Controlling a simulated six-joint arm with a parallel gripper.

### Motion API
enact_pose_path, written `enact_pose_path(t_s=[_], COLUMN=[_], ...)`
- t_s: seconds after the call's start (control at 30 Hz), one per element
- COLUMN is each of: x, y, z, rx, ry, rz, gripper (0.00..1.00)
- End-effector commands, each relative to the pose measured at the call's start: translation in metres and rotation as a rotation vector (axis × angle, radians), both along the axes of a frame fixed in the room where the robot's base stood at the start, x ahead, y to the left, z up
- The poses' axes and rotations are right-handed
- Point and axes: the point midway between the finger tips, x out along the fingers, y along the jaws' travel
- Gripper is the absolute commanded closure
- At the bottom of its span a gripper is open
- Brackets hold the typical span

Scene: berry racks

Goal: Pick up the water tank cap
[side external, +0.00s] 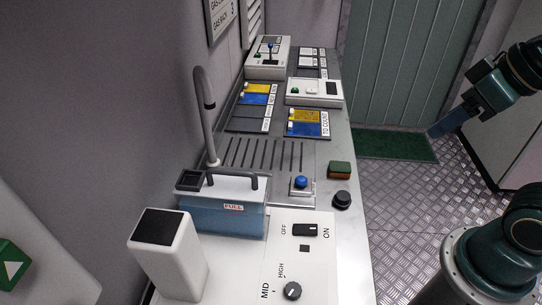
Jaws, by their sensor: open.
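The water tank (222,222) is a translucent blue box with a dark carrying handle and a red-lettered "FULL" label. It stands on the left of the counter, below the faucet. A dark square piece (190,180) sits at the tank's left top corner. A small round black piece (342,199) lies on the counter's right edge; I cannot tell which of the two is the cap. My gripper (437,130) is at the upper right, out over the floor and well away from the counter. It is open and I see nothing in it; its fingers are small and dark here.
A grey faucet (206,110) rises behind the tank. A white box with a black top (175,260) stands in front. A green-and-brown sponge-like block (340,169) and blue button (300,182) are near the round piece.

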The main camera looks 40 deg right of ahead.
Motion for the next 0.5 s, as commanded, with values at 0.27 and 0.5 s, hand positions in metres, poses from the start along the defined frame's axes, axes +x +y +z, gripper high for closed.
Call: enact_pose_path(t_s=[0.27, 0.5], x=[0.001, 0.012], y=[0.000, 0.001], z=[0.000, -0.004], rx=[-0.002, -0.034], ry=[0.002, 0.034], rz=[0.004, 0.069], gripper=[0.40, 0.40])
